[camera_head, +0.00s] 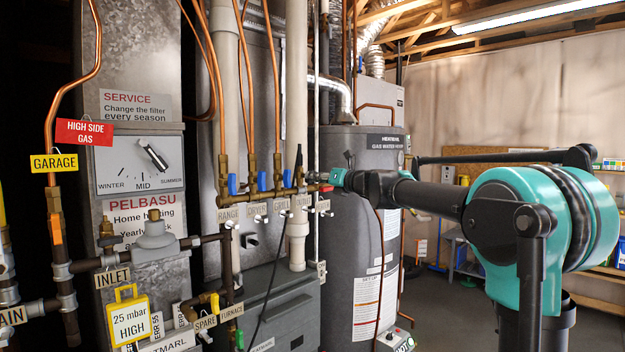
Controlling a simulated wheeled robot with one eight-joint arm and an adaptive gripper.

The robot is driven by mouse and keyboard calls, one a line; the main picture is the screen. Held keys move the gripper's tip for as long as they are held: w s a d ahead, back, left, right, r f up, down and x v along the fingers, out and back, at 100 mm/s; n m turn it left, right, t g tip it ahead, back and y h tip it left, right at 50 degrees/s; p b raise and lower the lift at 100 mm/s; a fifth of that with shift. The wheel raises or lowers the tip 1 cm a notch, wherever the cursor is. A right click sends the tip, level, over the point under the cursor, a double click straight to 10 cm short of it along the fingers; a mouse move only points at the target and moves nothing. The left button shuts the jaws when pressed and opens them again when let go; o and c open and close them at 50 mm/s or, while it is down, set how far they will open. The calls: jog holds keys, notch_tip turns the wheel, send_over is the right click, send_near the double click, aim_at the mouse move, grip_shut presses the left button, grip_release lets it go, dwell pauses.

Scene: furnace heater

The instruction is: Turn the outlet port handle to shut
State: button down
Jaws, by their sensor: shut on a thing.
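My gripper (312,179) reaches in from the right, its arm level, to the right end of a brass valve manifold (268,205). Its dark fingers are shut on a small handle there, which I take as the outlet port handle; the fingers hide most of it, so its angle cannot be told. Upright blue handles (232,184) stand along the manifold to the left, above white tags (257,209). A small red part (326,188) shows just below the fingers. The tags at the right end are too small to read surely.
A grey water heater (365,250) stands behind my gripper. White vertical pipes (297,80) and copper pipes (275,70) rise close by the manifold. Open floor lies at right.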

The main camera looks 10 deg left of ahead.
dwell(0.3)
jog(key=m, duration=0.4)
jog(key=shift+m, duration=0.4)
jog(key=m, duration=0.4)
jog(key=shift+m, duration=0.3)
jog(key=c, duration=1.4)
grip_release()
jog(key=shift+c, duration=0.2)
